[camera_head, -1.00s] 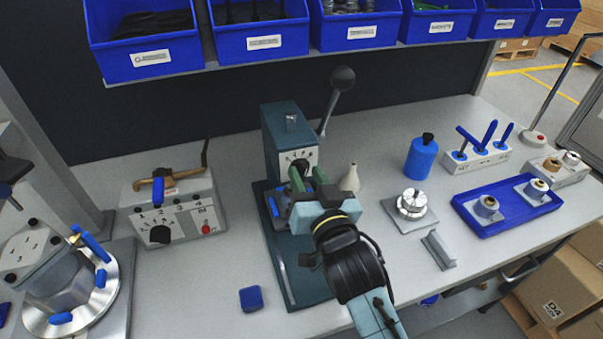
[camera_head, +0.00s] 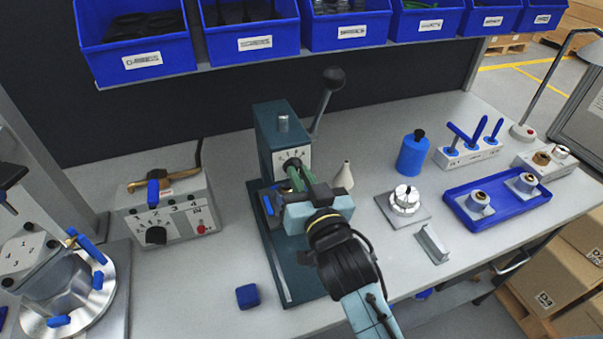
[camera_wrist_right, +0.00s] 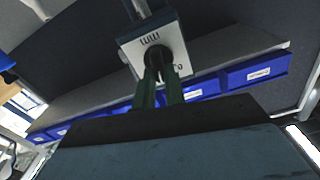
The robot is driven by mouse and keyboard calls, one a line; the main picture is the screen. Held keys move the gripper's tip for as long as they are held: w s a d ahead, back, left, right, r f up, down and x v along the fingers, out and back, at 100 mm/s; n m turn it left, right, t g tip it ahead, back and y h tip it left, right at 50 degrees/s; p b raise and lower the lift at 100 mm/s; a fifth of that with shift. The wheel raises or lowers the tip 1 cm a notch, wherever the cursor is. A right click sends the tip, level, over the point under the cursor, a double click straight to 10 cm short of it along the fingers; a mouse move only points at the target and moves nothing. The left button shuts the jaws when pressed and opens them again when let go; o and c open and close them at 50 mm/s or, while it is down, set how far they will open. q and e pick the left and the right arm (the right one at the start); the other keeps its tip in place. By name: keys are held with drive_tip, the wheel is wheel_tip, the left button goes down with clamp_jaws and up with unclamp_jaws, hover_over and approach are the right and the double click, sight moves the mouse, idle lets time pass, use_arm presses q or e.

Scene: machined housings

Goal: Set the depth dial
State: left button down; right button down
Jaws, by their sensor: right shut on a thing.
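The depth dial (camera_wrist_right: 157,61) is a dark round knob on a white numbered plate on the front of the dark teal press (camera_head: 276,128). The dial plate (camera_head: 292,157) also shows in the head view, with the knob largely hidden by my fingers. My right gripper (camera_head: 297,176) reaches the dial from the front. In the right wrist view its green fingers (camera_wrist_right: 160,84) are closed on the knob, which hides part of it. The wrist view is tilted, with the plate's marks near the knob too small to read surely. My left gripper is not seen.
The press lever with a black ball (camera_head: 334,78) rises behind. A switch box (camera_head: 168,213) stands left. A white bottle (camera_head: 344,175), a round metal fixture (camera_head: 404,200) and a blue tray (camera_head: 462,207) are right. A blue block (camera_head: 247,296) lies in front. Blue bins (camera_head: 347,30) hang above.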

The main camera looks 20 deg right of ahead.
drive_tip(key=shift+a+n+p, duration=0.15)
drive_tip(key=shift+n+p, duration=1.35)
drive_tip(key=shift+n, duration=0.8)
drive_tip(key=c, duration=1.5)
unclamp_jaws()
drive_tip(key=shift+o, duration=0.2)
drive_tip(key=shift+s, duration=0.1)
